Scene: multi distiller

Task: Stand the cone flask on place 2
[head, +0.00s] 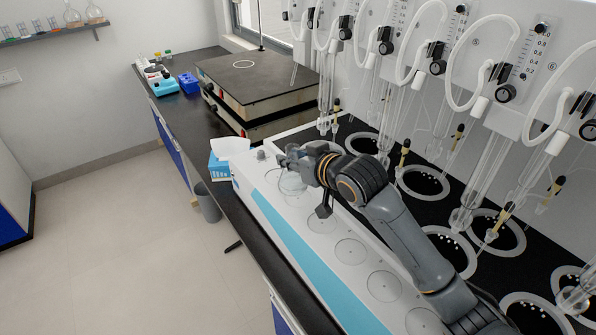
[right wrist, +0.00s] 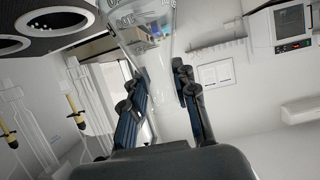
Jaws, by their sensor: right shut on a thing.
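The cone flask (head: 291,184) is clear glass. It is in my right gripper (head: 297,160), at the far end of the distiller's white front ledge (head: 262,187). It looks about upright over the ledge; I cannot tell whether its base touches. In the right wrist view the glass flask (right wrist: 150,38) shows beyond the fingers of my right gripper (right wrist: 158,78). Round marked places run along the ledge, such as one beside the flask (head: 321,221) and one nearer (head: 351,251). I cannot read their numbers. My left gripper is not in view.
Glass distiller columns (head: 478,185) hang over round wells (head: 422,181) right of the ledge. A tissue box (head: 219,165) stands left of the flask. A hot plate (head: 257,78) is behind. The nearer ledge places are empty, partly under my right arm.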

